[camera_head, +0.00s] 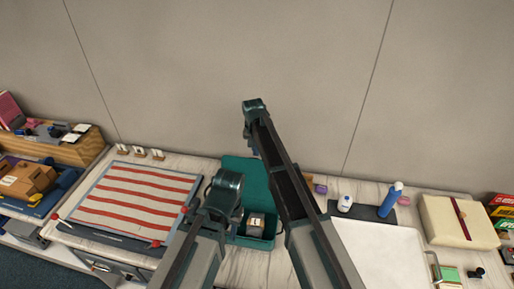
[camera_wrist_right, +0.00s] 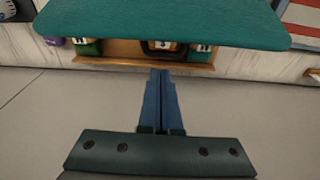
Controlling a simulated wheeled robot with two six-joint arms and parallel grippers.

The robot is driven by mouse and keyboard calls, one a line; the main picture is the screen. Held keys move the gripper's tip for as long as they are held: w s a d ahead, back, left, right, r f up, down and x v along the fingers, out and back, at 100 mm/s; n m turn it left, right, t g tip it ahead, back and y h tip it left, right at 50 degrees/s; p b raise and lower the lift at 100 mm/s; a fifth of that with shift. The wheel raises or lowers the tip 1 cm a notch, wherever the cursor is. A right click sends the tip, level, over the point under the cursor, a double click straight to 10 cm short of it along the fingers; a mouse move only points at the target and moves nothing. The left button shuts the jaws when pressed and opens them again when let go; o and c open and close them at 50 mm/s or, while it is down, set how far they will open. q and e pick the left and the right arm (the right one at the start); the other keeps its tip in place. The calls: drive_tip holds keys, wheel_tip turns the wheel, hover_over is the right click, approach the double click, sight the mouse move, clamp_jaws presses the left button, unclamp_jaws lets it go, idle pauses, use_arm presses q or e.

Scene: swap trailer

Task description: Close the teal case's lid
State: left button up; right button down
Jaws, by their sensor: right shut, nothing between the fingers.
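The teal case (camera_head: 268,239) stands on the counter with its lid (camera_head: 236,170) raised at the back. A small box with a pale top (camera_head: 256,222) sits inside it. My right gripper (camera_head: 254,150) reaches past the lid, near its upper edge; my arm hides part of the lid. In the right wrist view, the shut, empty fingers (camera_wrist_right: 160,73) point toward the lid (camera_wrist_right: 165,22), with a visible gap; exact contact cannot be told. My left gripper (camera_head: 221,200) is low in front of the case's left side; its fingers are hidden.
A red-striped mat (camera_head: 138,200) lies left of the case. A plain wall (camera_head: 320,80) rises behind the counter.

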drive_tip(key=shift+s+a+r, duration=0.2)
drive_tip(key=shift+s+a, duration=0.05)
drive_tip(key=shift+s, duration=0.45)
